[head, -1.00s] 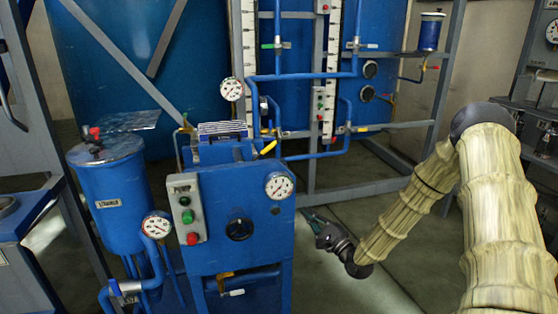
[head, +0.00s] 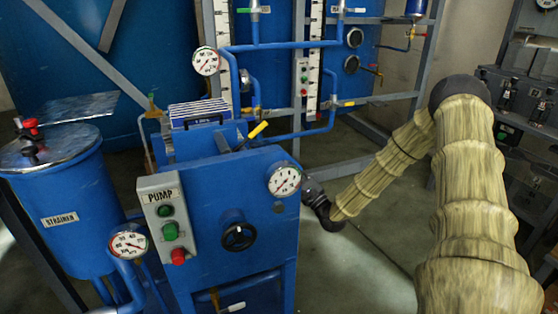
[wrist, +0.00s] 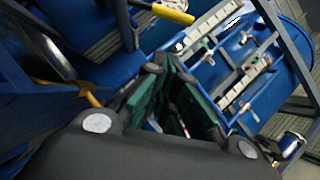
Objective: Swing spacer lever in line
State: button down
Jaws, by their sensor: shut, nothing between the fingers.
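A lever with a yellow grip (head: 258,130) sticks up tilted at the back right of the blue pump cabinet's top; no label on it can be read, so I cannot tell if it is the spacer lever. The yellow grip also shows at the top of the wrist view (wrist: 166,12). My gripper (head: 310,188) is beside the cabinet's right side, its fingertips hidden behind the cabinet in the head view. In the wrist view my gripper's green-padded fingers (wrist: 172,85) are shut and empty, apart from the yellow grip.
The blue pump cabinet (head: 210,205) has gauges, a black knob and a pump switch box (head: 167,221). Blue pipes (head: 290,134) and a grey frame (head: 435,50) stand behind it. The strainer tank (head: 60,195) is at the left.

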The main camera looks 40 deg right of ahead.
aim_at(248, 138)
jog(key=s+a+r+b+x, duration=0.1)
jog(key=r+b+x, duration=0.1)
jog(key=x, duration=0.9)
jog(key=shift+a, duration=0.2)
jog(key=shift+s, duration=0.1)
jog(key=shift+a, duration=0.1)
